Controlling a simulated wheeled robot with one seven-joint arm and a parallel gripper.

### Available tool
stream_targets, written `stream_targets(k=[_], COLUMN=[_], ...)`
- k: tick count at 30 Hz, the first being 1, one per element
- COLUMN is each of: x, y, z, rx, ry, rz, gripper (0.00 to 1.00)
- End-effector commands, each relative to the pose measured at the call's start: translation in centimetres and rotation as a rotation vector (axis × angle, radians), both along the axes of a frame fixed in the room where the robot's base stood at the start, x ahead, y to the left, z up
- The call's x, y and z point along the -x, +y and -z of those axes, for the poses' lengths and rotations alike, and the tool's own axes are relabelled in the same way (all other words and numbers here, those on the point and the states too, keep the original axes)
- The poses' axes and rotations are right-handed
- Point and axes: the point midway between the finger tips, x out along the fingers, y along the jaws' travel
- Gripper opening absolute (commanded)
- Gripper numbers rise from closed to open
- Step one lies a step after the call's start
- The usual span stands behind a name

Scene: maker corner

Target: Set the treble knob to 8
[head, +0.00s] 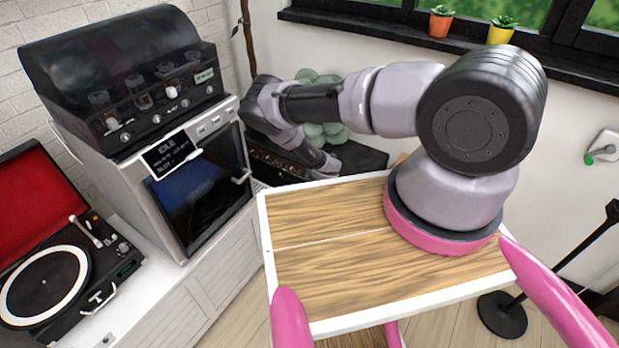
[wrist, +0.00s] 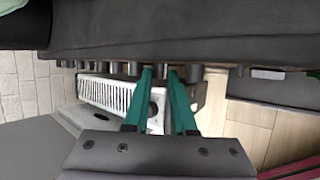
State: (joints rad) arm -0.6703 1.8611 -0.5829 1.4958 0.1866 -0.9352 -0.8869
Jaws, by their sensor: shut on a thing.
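The black amplifier (head: 358,156) stands behind my wooden top, its front panel partly hidden by my arm. In the wrist view its dark body (wrist: 200,30) spans the top, with a row of small grey knobs along its lower edge. My gripper (wrist: 160,71) has its green fingers on either side of one knob (wrist: 161,73) in that row and is shut on it. I cannot read labels or the knob's pointer, so its setting and whether it is the treble knob cannot be told. In the head view the fingertips are hidden.
Neighbouring knobs stand close on both sides, one (wrist: 132,69) to the left and one (wrist: 195,73) to the right. A pale switch (wrist: 268,74) sits further right. An oven-like machine (head: 200,185) and a record player (head: 50,270) stand on the left.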

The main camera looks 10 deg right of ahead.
Motion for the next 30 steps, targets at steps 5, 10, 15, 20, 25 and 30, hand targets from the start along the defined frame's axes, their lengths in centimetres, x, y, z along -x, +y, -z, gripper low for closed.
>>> stream_targets(k=[5, 10, 15, 20, 25, 30], x=[0.0, 0.0, 0.0, 0.0, 0.3, 1.9], y=[0.1, 0.1, 0.1, 0.1, 0.0, -0.3], z=[0.0, 0.0, 0.0, 0.1, -0.3, -2.1], rx=[-0.008, -0.008, -0.008, -0.006, -0.007, -0.005], ry=[-0.006, -0.005, -0.005, -0.004, -0.005, -0.004], rz=[-0.001, 0.000, 0.000, -0.001, 0.000, 0.002], gripper=[0.00, 0.00, 0.36, 0.36, 0.36, 0.36])
